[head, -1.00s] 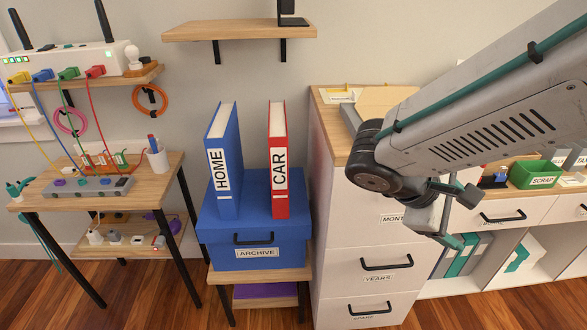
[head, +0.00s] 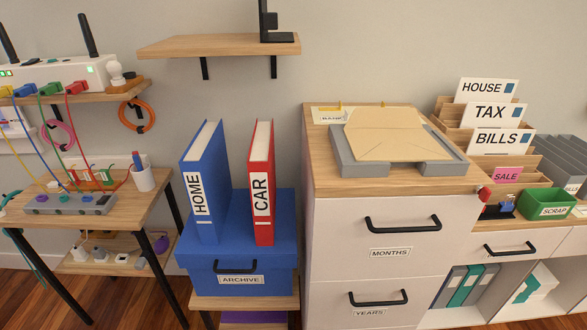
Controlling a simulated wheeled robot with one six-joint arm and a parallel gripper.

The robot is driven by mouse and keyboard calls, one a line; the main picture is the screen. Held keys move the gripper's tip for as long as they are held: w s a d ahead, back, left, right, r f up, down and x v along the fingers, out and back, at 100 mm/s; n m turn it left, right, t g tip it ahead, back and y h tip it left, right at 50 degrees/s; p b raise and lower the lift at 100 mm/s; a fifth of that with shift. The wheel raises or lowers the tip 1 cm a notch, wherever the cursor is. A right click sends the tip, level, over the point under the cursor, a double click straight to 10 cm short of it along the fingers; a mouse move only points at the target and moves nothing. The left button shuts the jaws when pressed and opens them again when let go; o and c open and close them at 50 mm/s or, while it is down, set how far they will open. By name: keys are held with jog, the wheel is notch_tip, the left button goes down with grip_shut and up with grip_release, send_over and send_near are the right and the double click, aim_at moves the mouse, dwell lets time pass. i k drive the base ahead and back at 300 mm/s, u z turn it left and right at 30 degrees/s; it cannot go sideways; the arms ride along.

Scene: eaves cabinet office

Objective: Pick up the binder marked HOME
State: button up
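The blue binder marked HOME (head: 208,190) stands upright on the lid of the blue ARCHIVE box (head: 237,271), with its labelled spine toward me. The red binder marked CAR (head: 262,188) stands upright to its right on the same lid, with a gap between the two. My gripper and arm are outside the head view.
A wall shelf (head: 220,45) hangs above the binders. A table with cables and a power strip (head: 68,204) is at left. A drawer cabinet (head: 385,225) with a grey tray and folder on top stands close at right.

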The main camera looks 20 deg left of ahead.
aim_at(204, 167)
jog(key=z, duration=0.75)
jog(key=i, duration=0.7)
jog(key=u, duration=2.8)
jog(key=i, duration=0.5)
jog(key=z, duration=0.05)
